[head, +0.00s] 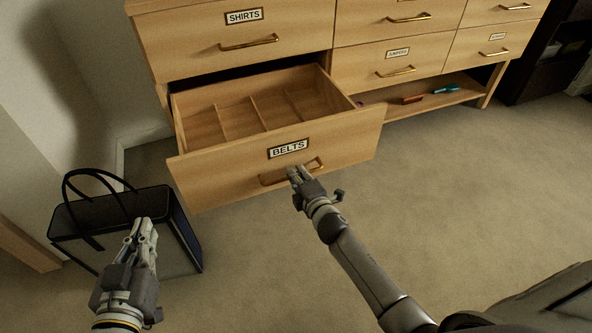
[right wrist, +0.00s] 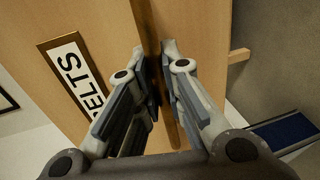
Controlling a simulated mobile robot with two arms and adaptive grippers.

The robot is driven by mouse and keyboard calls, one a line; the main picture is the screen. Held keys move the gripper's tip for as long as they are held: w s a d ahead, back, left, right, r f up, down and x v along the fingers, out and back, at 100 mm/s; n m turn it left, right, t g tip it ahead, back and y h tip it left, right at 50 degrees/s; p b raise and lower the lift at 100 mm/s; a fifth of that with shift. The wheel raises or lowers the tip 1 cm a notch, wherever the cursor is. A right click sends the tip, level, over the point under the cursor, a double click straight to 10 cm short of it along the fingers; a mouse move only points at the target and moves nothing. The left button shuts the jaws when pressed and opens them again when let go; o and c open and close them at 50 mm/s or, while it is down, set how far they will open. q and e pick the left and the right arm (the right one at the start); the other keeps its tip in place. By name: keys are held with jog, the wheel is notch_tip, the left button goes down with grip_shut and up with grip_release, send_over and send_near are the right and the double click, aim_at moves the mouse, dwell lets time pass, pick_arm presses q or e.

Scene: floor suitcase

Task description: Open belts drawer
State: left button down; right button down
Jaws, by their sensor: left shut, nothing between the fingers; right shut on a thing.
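The belts drawer (head: 225,171) is pulled well out of the wooden dresser, with its inside and dividers in view; it looks empty. Its BELTS label (head: 288,149) is on the front, and also shows in the right wrist view (right wrist: 75,78). My right gripper (head: 293,172) is at the drawer's brass handle (head: 272,181), shut on it. In the right wrist view the fingers (right wrist: 160,75) close around the handle bar (right wrist: 172,125). My left gripper (head: 143,225) is shut and empty, in front of the black bag at the lower left, apart from the drawer.
A black bag (head: 185,225) with looped handles stands on the floor at left, close to the drawer's left corner. Other drawers, such as SHIRTS (head: 190,38), are shut. A low shelf (head: 385,107) holds small items. Carpet at right (head: 480,180) is clear.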

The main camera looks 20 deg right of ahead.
jog(key=shift+s, duration=0.1)
jog(key=c, duration=1.5)
grip_release()
jog(key=v, duration=1.2)
